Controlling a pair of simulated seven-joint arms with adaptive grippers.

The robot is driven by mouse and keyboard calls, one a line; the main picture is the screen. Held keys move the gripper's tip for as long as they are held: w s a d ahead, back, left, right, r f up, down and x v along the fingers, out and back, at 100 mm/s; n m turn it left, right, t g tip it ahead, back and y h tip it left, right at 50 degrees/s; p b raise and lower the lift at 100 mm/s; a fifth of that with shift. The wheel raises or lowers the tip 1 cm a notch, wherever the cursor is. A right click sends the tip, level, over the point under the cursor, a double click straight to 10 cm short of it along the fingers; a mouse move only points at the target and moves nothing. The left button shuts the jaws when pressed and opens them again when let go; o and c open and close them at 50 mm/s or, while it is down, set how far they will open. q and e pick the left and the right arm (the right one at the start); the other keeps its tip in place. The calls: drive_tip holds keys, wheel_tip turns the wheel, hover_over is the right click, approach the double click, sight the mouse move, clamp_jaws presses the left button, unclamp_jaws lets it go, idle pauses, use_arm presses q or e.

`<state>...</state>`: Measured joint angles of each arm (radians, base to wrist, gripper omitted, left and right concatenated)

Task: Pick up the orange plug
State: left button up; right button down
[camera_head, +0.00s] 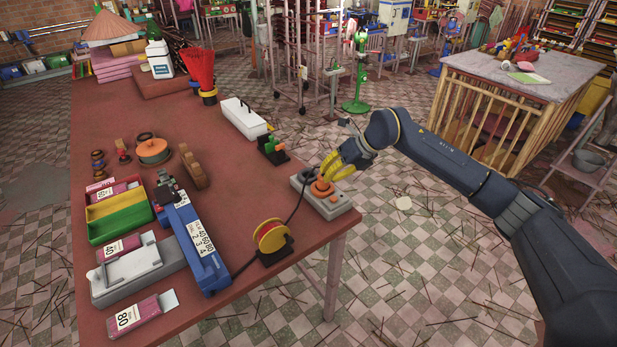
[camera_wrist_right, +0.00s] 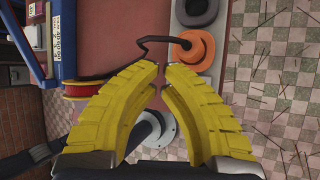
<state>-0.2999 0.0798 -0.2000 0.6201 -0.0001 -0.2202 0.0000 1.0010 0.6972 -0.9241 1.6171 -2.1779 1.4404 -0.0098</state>
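The orange plug (camera_head: 322,188) sits on a grey socket box (camera_head: 341,208) at the right edge of the table. In the right wrist view the orange plug (camera_wrist_right: 200,50) shows as an orange disc with a dark cable, ahead of the fingertips and to their right. My right gripper (camera_head: 333,172) has yellow fingers and is just above and beside the plug, on its far side. In the wrist view the right gripper (camera_wrist_right: 162,72) has a narrow gap between its fingertips, with no plug between them. Contact with the plug cannot be told. My left gripper is out of view.
A red and yellow cable reel (camera_head: 270,237) stands left of the socket box. A blue device (camera_head: 196,245), a green and yellow tray (camera_head: 118,214) and a white box (camera_head: 243,119) are on the table (camera_head: 225,160). A dark round part (camera_wrist_right: 200,10) neighbours the plug.

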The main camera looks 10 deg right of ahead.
drive_tip(key=c, duration=0.9)
unclamp_jaws()
